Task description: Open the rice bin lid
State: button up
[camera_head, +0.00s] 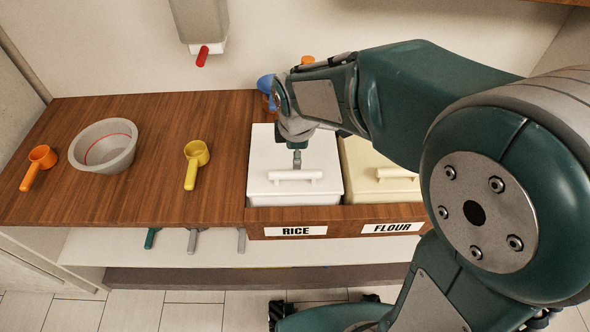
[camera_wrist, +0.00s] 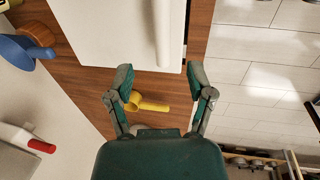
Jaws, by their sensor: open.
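The rice bin's white lid (camera_head: 265,160) lies shut in the wooden counter, above the RICE label (camera_head: 296,231). Its white bar handle (camera_head: 295,176) runs along the near part of the lid. My gripper (camera_head: 297,160) is over the lid, just behind the handle in the head view, with its fingers mostly hidden by the wrist. In the wrist view my gripper (camera_wrist: 160,80) is open and empty. The lid (camera_wrist: 110,30) and handle (camera_wrist: 162,28) show ahead of the fingertips, with the handle between their lines; contact is not seen.
The cream flour bin lid (camera_head: 378,165) sits right beside the rice lid. Left on the counter are a yellow scoop (camera_head: 194,163), a grey bowl (camera_head: 105,146) and an orange scoop (camera_head: 40,165). A dispenser with a red lever (camera_head: 202,56) hangs behind. A blue scoop (camera_head: 265,83) stands behind the bin.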

aim_at(296, 172)
jog(key=f, duration=0.3)
jog(key=w+f, duration=0.1)
jog(key=f, duration=0.5)
jog(key=shift+w+a+f, duration=0.1)
jog(key=shift+w+f, duration=0.1)
jog(key=shift+w, duration=0.1)
jog(key=shift+f, duration=0.25)
jog(key=shift+d, duration=0.2)
grip_shut()
